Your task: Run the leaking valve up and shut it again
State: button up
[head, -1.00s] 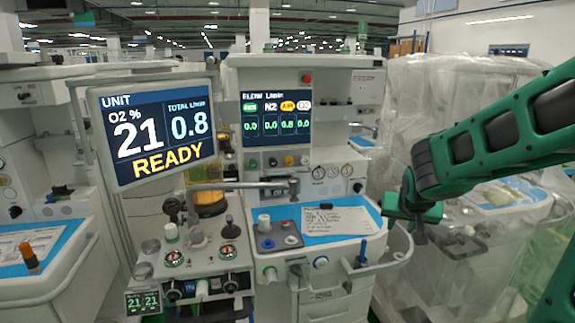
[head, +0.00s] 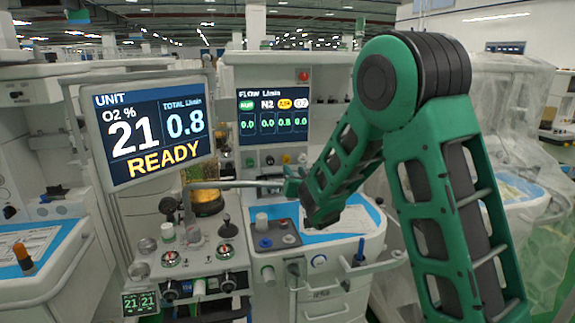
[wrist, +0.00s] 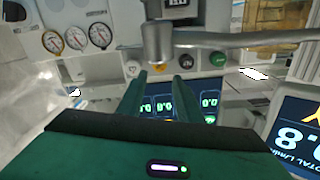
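The flow screen (head: 273,114) reads 0.8 under the yellow label and 0.0 under the others. Below it is a row of small knobs, with the yellow knob (head: 286,159) between a dark knob (head: 269,160) and a white knob (head: 302,158). My gripper (head: 292,186) is just below this row, partly hidden by my arm. In the wrist view my gripper (wrist: 157,86) has its two fingers apart with nothing between them. The yellow knob (wrist: 160,67) shows just beyond the gap, apart from the fingers. The green knob (wrist: 217,58) is to the right.
A metal bar (wrist: 240,39) with an upright end post (wrist: 157,42) crosses close to my fingers. The unit screen (head: 153,128) reads O2 21, total 0.8, READY. Pressure gauges (wrist: 76,37) are beside the knobs. A blue-topped worktop (head: 368,212) lies below.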

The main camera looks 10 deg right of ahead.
aim_at(287, 161)
jog(key=w, duration=0.9)
jog(key=shift+w, duration=0.4)
jog(key=c, duration=0.8)
